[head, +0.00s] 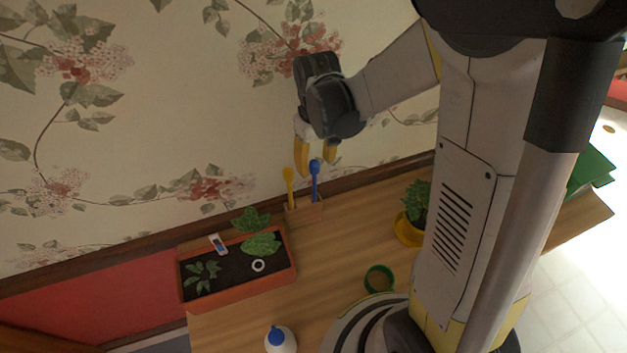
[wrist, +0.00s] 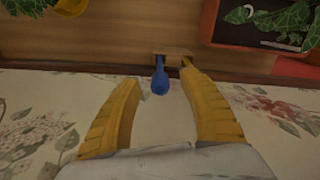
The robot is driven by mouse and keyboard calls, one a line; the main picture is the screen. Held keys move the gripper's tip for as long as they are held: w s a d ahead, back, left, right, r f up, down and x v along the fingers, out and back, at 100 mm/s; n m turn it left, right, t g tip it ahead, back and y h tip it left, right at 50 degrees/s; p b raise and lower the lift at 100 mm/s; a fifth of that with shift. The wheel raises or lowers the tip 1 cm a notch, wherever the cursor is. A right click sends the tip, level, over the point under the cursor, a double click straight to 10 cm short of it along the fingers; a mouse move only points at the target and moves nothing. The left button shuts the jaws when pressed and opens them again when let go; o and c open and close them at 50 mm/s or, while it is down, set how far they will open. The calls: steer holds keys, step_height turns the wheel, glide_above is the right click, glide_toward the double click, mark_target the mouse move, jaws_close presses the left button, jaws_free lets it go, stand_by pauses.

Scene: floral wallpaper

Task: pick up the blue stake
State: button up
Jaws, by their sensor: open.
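The blue stake (head: 314,180) stands upright in a small wooden holder (head: 305,211) against the wall at the back of the table. A yellow stake (head: 289,186) stands in the same holder, just left of it. My gripper (head: 317,172) is above the holder with its yellow fingers pointing down, open and empty. In the wrist view the blue stake (wrist: 160,78) shows beyond and between the open fingertips (wrist: 158,82). The yellow stake in that view is partly hidden behind the right finger.
A planter box (head: 240,290) with soil and plants stands left of the holder. A potted plant in a yellow pot (head: 408,232) is to the right. A green ring (head: 379,279) and a white bottle with a blue cap (head: 281,341) are nearer. The floral wall is close behind.

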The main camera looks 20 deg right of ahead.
mark_target(315, 173)
steer(key=f, duration=0.5)
steer(key=shift+w+b, duration=0.35)
jaws_close()
